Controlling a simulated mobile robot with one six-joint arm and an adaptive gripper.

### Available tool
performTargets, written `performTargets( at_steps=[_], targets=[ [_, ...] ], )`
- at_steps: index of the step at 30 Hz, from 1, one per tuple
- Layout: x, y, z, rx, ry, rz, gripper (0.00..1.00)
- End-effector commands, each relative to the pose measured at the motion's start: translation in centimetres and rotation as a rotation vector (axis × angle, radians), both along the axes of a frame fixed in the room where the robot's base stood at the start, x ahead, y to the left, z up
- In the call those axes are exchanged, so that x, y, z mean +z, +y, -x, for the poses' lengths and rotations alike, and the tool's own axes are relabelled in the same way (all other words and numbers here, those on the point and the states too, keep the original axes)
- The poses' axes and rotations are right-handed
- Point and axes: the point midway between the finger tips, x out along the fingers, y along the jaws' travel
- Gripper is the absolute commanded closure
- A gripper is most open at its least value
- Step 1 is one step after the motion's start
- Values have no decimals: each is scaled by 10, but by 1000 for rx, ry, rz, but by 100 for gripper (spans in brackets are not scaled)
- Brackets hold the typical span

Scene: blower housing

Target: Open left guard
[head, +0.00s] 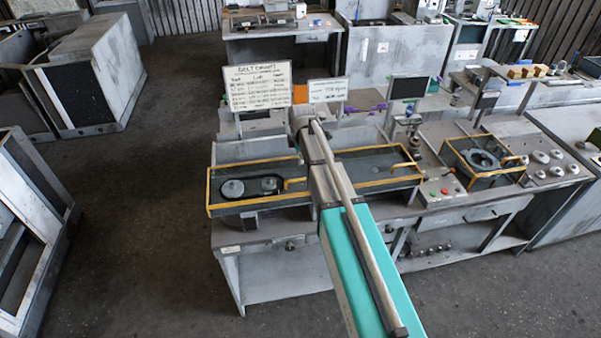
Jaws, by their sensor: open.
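The left guard (209,190) is a yellow-edged frame on the long, low box at the left of the bench. A yellow handle (293,183) stands near its right end. Two round pulleys with a dark belt (252,187) show inside the frame. It appears to lie flat, but I cannot tell whether a clear panel covers it. My teal and grey arm crosses the middle of the box and hides part of it. My gripper cannot be made out at the arm's far end, so its distance from the handle is unclear.
Another yellow-edged section (375,165) lies right of my arm. A yellow-framed housing (483,160) and several knobs stand farther right. A white sign (258,86), a smaller sign (328,90) and a dark screen (408,88) rise behind the box. Floor (150,200) is clear to the left.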

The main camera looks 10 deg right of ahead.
Motion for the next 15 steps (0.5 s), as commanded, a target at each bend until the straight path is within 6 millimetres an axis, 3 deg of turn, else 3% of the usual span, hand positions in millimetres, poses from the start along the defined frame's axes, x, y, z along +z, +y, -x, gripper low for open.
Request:
performTargets(
  at_steps=[15],
  targets=[
    [-2,-1,-1,2,0,0,46]
  ],
)
